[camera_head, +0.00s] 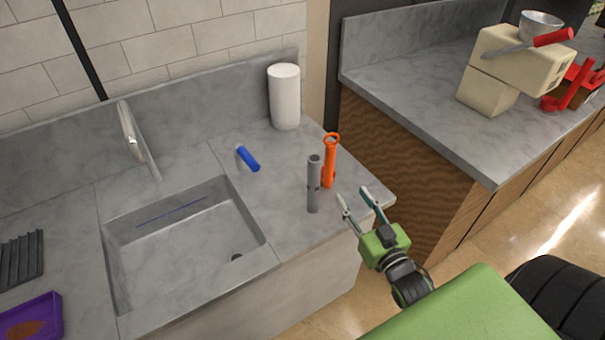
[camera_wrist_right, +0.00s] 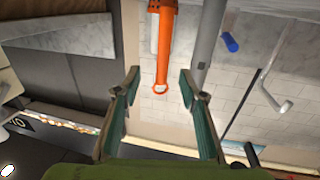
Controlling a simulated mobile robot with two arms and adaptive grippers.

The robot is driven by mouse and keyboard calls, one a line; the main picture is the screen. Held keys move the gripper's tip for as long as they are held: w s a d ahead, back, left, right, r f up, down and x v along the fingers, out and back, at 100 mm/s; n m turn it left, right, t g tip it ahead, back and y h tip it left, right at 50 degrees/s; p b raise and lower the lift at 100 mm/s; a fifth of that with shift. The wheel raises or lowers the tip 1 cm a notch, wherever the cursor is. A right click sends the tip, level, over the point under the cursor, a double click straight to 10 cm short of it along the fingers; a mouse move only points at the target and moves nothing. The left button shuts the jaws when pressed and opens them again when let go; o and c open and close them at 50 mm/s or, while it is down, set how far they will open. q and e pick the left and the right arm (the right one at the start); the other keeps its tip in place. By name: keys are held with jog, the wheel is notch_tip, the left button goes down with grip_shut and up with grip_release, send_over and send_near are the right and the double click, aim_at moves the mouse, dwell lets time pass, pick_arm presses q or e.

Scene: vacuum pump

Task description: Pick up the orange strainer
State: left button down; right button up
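The orange strainer (camera_head: 329,163), a slim upright tube with a ring on top, stands on the grey counter near its right end. In the right wrist view the strainer (camera_wrist_right: 165,45) appears upside down, with its ring in line with the gap between the fingers. My right gripper (camera_head: 353,194) is open and empty, at the counter's right edge, to the right of and nearer than the strainer. It looks apart from it. The right gripper's fingers (camera_wrist_right: 159,76) also show spread in the wrist view. My left gripper is in neither view.
A grey tube (camera_head: 313,185) stands close beside the strainer, to its left and nearer. A blue-handled item (camera_head: 248,159), a white paper roll (camera_head: 285,97) and a sink (camera_head: 185,240) lie further left. Another counter (camera_head: 430,85) with a beige machine (camera_head: 510,68) is at right.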

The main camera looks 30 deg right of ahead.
aim_at(331, 169)
jog(key=w, duration=0.2)
jog(key=w+p, duration=0.1)
jog(key=w, duration=0.4)
jog(key=shift+w+d+r, duration=0.2)
jog(key=shift+w+d, duration=0.15)
jog(key=shift+w+f+p, duration=0.15)
jog(key=shift+w+p, duration=0.3)
jog(key=shift+w, duration=1.1)
jog(key=shift+w+f+p, duration=0.15)
jog(key=shift+w+p, duration=0.3)
jog(key=shift+w, duration=1.1)
grip_shut()
